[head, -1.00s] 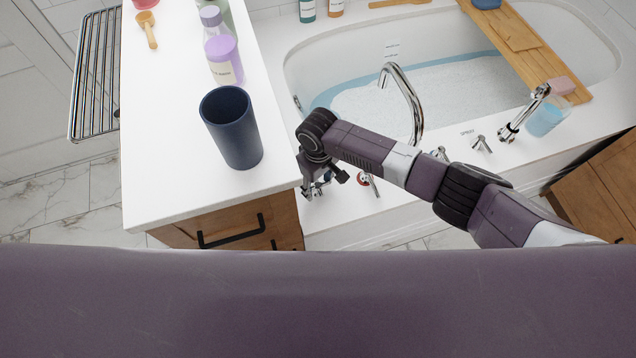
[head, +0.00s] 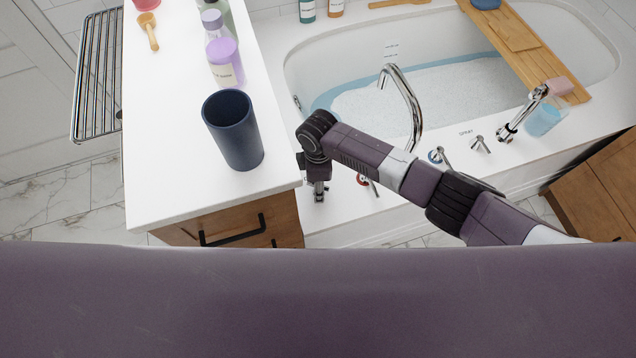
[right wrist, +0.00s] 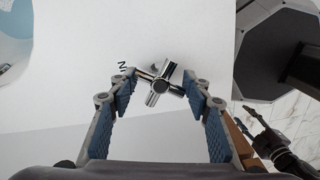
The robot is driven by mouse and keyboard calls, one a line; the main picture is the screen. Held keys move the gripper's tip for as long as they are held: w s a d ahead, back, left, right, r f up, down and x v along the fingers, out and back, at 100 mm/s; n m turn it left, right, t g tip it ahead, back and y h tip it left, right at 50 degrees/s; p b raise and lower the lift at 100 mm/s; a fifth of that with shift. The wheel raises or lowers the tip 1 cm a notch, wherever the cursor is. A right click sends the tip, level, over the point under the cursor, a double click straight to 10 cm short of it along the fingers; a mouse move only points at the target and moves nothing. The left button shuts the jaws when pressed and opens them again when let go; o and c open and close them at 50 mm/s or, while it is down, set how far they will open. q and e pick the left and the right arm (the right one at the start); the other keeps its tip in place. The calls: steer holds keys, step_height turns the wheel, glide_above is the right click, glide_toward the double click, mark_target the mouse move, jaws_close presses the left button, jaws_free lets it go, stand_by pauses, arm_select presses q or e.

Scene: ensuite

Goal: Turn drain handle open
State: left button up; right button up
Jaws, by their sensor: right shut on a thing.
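The drain handle (right wrist: 160,84) is a small chrome cross-shaped handle on the white tub deck, beside the letter N in the right wrist view. In the head view the handle (head: 319,193) shows just below my right gripper (head: 317,174), close to the white counter. In the right wrist view my right gripper (right wrist: 160,82) has its blue-padded fingers on both sides of the handle, shut on its arms. My left gripper (right wrist: 246,116) hangs low at the right of the right wrist view, its dark fingers apart and empty. It is outside the head view.
The counter (head: 170,120) with a dark blue cup (head: 232,132) stands left of my right gripper. Chrome taps (head: 437,155) and a curved spout (head: 405,95) rise from the deck to the right. The tub (head: 450,95) holds foamy water behind my arm.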

steer(key=n, duration=0.3)
steer(key=shift+n, duration=2.1)
steer(key=o, duration=1.2)
steer(key=shift+c, duration=0.2)
step_height(320, 180, up, 12)
